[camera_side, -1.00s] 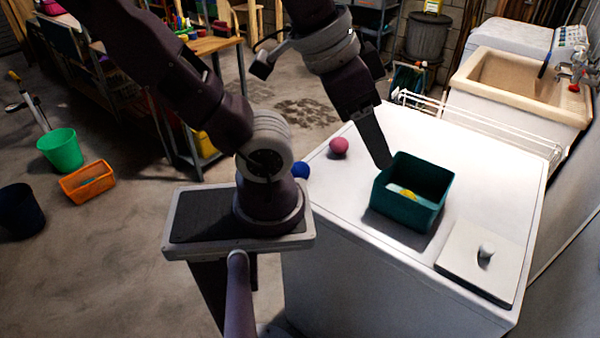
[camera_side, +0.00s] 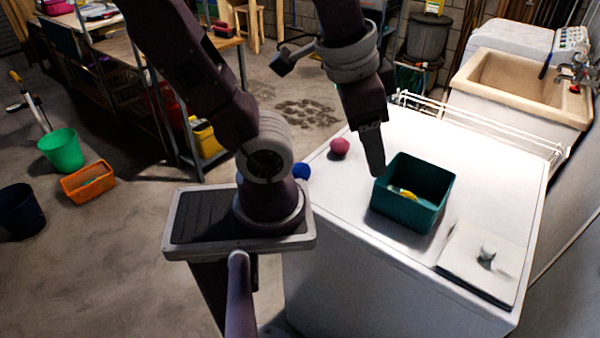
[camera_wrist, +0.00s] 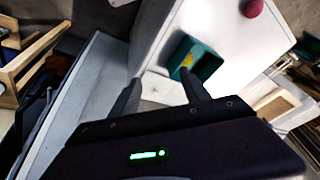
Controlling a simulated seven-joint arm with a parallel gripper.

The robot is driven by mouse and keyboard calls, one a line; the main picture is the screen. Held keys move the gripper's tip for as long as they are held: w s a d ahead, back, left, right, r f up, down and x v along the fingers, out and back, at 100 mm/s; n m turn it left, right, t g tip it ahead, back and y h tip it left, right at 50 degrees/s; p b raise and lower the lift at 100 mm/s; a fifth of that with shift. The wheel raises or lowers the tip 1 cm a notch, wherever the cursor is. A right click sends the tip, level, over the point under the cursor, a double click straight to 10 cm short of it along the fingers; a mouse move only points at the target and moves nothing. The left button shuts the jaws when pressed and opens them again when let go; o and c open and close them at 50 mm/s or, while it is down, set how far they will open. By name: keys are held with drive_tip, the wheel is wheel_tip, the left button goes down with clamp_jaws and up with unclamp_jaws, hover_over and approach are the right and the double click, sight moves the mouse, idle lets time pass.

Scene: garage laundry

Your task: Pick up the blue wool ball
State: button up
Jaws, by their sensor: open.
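The blue wool ball (camera_side: 301,171) sits near the left edge of the white worktop (camera_side: 385,130) in the side view, partly hidden by my arm's base. I cannot make it out in the wrist view. My gripper (camera_side: 376,170) points down beside the left wall of the teal bin, to the right of the blue ball and apart from it. In the wrist view its two fingers (camera_wrist: 158,77) are spread with nothing held between them.
The teal bin (camera_side: 405,213) holds something yellow (camera_side: 404,194). A pink ball (camera_side: 340,147) lies behind the blue ball, near the worktop's left edge; it also shows in the wrist view (camera_wrist: 253,8). A white plate (camera_side: 470,278) with a small object lies front right.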

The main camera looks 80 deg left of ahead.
drive_tip(key=a+f+m+g+y, duration=0.55)
drive_tip(key=a+f+g, duration=0.25)
drive_tip(key=a+f, duration=0.3)
drive_tip(key=m+g+y, duration=0.3)
drive_tip(key=m+y, duration=0.3)
drive_tip(key=m, duration=0.4)
approach(306, 171)
drive_tip(key=x, duration=0.3)
drive_tip(key=shift+s+a+r+h, duration=0.1)
drive_tip(key=shift+s+h, duration=0.1)
drive_tip(key=shift+h, duration=0.05)
drive_tip(key=shift+s+a+f, duration=0.15)
drive_tip(key=shift+a+f, duration=0.05)
drive_tip(key=shift+a, duration=0.05)
drive_tip(key=shift+t, duration=0.3)
drive_tip(key=x, duration=0.7)
drive_tip(key=shift+r, duration=0.15)
drive_tip(key=c, duration=1.1)
